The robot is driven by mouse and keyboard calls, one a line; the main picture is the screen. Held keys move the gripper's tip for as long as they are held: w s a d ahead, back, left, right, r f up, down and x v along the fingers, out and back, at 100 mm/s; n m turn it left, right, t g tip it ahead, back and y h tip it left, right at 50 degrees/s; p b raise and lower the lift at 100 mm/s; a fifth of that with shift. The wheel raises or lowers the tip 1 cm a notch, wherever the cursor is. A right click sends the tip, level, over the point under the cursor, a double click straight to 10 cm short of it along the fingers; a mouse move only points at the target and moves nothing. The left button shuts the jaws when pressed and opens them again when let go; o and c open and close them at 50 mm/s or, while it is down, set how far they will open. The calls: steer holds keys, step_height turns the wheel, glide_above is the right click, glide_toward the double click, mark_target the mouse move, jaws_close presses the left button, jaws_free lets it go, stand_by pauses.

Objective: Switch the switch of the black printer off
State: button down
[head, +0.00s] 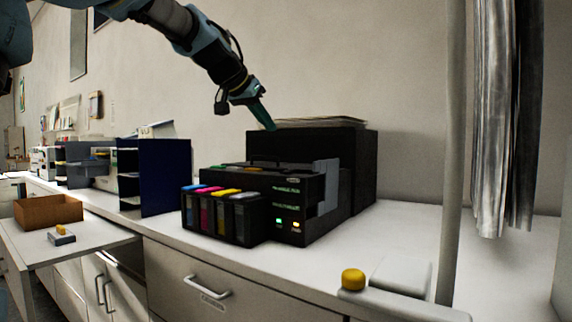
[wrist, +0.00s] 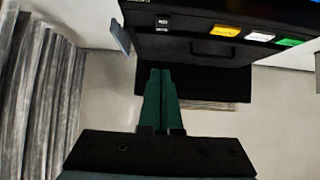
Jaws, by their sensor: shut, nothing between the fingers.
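The black printer (head: 335,165) stands on the white counter, with a row of ink tanks (head: 222,215) at its front left. Its front panel has a green light (head: 279,221) and an orange light (head: 296,226). I cannot tell which part is the switch. My gripper (head: 270,127) is shut and empty, its green fingers pointing down above the printer's rear top. In the wrist view, my gripper (wrist: 160,72) shows its fingertips together in front of the dark printer body (wrist: 215,82).
A dark blue divider (head: 165,175) stands to the left. A pole (head: 453,150) and grey curtain (head: 495,120) are at the right.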

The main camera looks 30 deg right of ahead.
steer(key=shift+d, duration=0.1)
steer(key=p, duration=0.4)
glide_above(287, 171)
steer(key=f, duration=0.6)
steer(key=shift+s+a, duration=0.1)
steer(key=shift+a, duration=0.1)
steer(key=shift+d+f+p, duration=0.1)
steer(key=shift+f+p, duration=0.25)
steer(key=shift+f, duration=1.65)
steer(key=shift+d+r+p, duration=0.1)
steer(key=shift+d+p, duration=0.05)
steer(key=shift+p, duration=1)
steer(key=shift+w+f+b, duration=0.2)
steer(key=shift+f+b, duration=0.15)
steer(key=shift+r, duration=0.1)
